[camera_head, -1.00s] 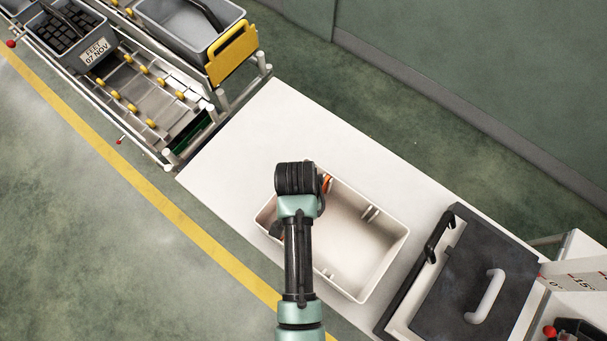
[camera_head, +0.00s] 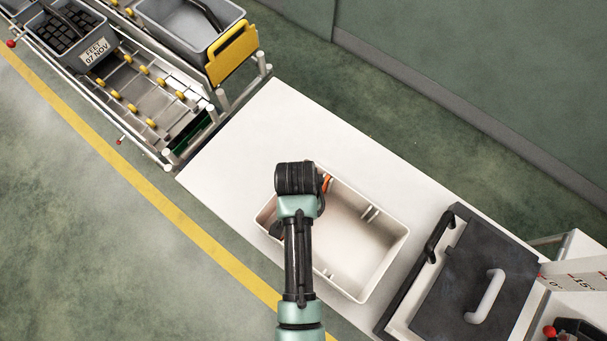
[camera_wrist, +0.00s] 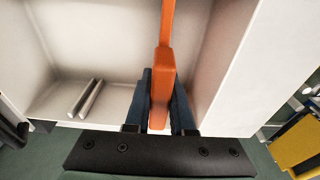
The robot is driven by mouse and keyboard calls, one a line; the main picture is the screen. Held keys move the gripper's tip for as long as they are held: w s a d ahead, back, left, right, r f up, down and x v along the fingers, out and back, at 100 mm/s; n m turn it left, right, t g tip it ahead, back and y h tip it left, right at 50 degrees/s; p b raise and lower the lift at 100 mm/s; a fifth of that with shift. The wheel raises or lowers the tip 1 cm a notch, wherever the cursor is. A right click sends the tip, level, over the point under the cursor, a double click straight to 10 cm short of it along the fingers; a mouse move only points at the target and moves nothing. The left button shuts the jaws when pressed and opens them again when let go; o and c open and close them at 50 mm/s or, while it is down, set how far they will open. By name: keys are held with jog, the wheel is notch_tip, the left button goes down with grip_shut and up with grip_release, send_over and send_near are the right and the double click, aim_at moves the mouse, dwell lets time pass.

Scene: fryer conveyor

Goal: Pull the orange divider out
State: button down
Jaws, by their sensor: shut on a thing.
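The orange divider (camera_wrist: 165,62) stands in the white bin, seen from above in the wrist view. Its thick grip part sits between the two blue fingers of my gripper (camera_wrist: 160,100), which is shut on it. The white bin (camera_head: 385,265) rests on the white table. A pair of slot ribs (camera_wrist: 85,98) on the bin wall is empty. How deep the divider sits in the bin cannot be told.
The white table (camera_head: 245,135) is clear to the upper left of the bin. A dark-lidded fryer (camera_head: 480,275) with a white handle stands at the right. A roller conveyor (camera_head: 140,85) with grey crates (camera_head: 190,25) lies at the upper left.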

jog(key=shift+r+p, duration=1.05)
jog(key=shift+p, duration=0.1)
dwell(0.8)
jog(key=shift+r+p, duration=3.75)
jog(key=shift+p, duration=0.1)
jog(key=shift+r, duration=1.2)
jog(key=shift+r, duration=0.15)
notch_tip(320, 180, up, 3)
jog(key=shift+f, duration=0.15)
jog(key=shift+s, duration=0.1)
